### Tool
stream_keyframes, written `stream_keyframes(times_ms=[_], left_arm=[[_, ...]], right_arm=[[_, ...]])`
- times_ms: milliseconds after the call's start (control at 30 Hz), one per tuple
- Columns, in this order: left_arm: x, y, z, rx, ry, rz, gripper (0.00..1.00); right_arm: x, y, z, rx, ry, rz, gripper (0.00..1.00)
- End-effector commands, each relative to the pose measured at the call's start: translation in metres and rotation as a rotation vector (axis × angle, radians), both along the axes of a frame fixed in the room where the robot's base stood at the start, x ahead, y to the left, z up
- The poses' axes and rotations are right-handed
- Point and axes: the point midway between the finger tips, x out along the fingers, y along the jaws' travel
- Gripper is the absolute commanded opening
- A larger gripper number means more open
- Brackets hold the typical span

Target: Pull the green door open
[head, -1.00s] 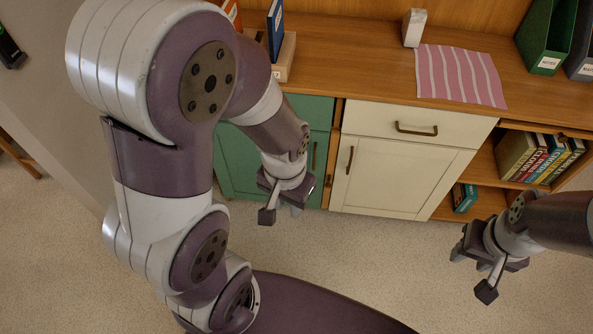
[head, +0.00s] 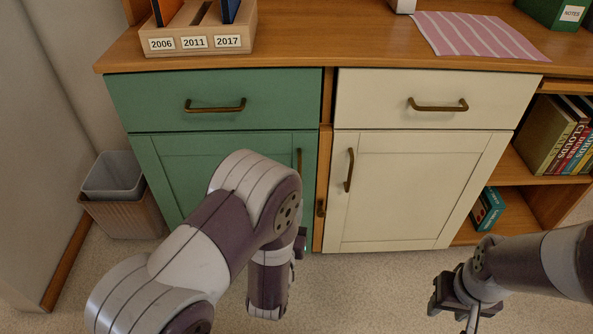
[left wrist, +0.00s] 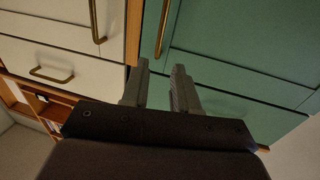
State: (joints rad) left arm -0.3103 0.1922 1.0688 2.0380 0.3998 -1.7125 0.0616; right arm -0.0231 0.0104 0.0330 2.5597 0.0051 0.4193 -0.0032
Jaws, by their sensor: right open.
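The green door (head: 172,170) is below the green drawer on the left side of the cabinet and looks shut. Its upright bronze handle (head: 299,160) is near the door's right edge, and my left arm hides part of the door. My left gripper is mostly hidden behind its arm in the head view. In the left wrist view my left gripper (left wrist: 160,72) is open and empty. The green door's handle (left wrist: 162,28) shows beyond the gap between its fingers, apart from them. My right gripper (head: 455,305) is open and empty, in front of the cabinet's right part.
A white door (head: 415,190) with its own handle stands right of the wooden divider. A green drawer (head: 215,105) and a white drawer (head: 430,100) are above. A waste bin (head: 115,185) stands left of the cabinet. Open shelves with books (head: 560,140) are at the right.

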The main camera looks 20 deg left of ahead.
Motion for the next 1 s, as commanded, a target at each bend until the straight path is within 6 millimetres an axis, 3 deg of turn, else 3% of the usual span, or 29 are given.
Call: stream_keyframes(times_ms=[500, 667, 900, 1000], left_arm=[[0.11, 0.009, -0.003, -0.002, -0.007, -0.001, 0.29], [0.122, 0.01, 0.0, -0.002, -0.005, -0.001, 0.29], [0.123, 0.01, 0.001, -0.002, -0.004, -0.001, 0.29], [0.123, 0.01, 0.001, -0.002, -0.004, -0.001, 0.0]], right_arm=[[0.0, 0.0, -0.047, 0.0, 0.001, 0.0, 0.43], [0.0, 0.0, -0.05, 0.0, 0.001, 0.0, 0.43], [0.0, 0.0, -0.049, 0.0, 0.001, 0.0, 0.43], [0.0, 0.0, -0.049, 0.0, 0.001, 0.0, 0.43]])
